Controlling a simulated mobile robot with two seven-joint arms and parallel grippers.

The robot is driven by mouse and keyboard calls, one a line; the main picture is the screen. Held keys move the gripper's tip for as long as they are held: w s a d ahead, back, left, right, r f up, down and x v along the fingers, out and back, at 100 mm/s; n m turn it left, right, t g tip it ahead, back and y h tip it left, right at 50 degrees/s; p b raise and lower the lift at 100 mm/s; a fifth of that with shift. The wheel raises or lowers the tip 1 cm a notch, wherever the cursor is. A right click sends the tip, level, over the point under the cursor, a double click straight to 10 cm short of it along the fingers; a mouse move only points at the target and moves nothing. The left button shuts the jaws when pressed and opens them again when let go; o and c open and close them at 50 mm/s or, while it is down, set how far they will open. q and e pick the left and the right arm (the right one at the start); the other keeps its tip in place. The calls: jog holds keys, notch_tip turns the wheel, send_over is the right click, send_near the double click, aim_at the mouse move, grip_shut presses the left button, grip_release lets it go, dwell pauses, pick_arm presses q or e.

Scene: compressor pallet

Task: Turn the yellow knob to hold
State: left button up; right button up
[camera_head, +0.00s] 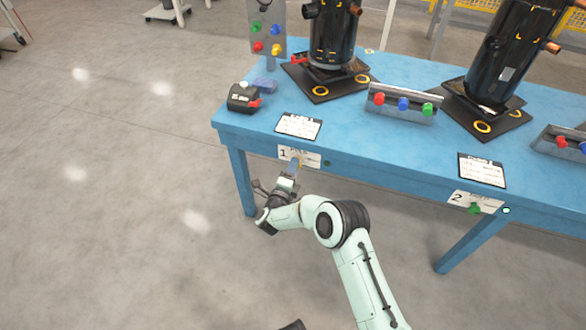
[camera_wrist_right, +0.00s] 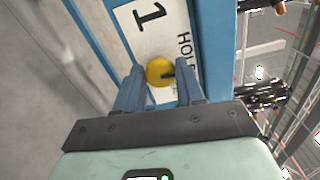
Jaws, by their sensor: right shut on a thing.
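The yellow knob (camera_wrist_right: 158,71) is round, with a dark mark on its right side in the wrist view. It sits on a white label plate (camera_wrist_right: 152,30) reading "1" and "HOLD", partly cut off. The plate (camera_head: 313,159) is on the front edge of the blue table. My right gripper (camera_wrist_right: 160,80) is shut on the yellow knob, with one finger on each side of it. In the head view, my right gripper (camera_head: 292,170) reaches up to the plate and mostly hides the knob. My left gripper is not in view.
On the blue table (camera_head: 365,145) stand black compressors (camera_head: 333,35) on dark mats, a panel with coloured knobs (camera_head: 402,104) and a printed sheet (camera_head: 298,126). A second plate (camera_head: 475,201) with a green knob is farther right.

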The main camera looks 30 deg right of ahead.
jog(key=shift+f+n, duration=0.1)
jog(key=shift+n, duration=0.5)
jog(key=shift+s, duration=0.1)
jog(key=o, duration=1)
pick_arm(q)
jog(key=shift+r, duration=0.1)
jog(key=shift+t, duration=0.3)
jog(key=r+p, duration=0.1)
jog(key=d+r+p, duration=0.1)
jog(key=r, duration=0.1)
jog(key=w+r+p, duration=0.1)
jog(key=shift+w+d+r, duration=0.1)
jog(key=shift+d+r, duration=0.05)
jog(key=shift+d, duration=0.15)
pick_arm(e)
jog(key=v, duration=1.3)
jog(key=shift+s+a, duration=0.1)
jog(key=shift+a, duration=0.1)
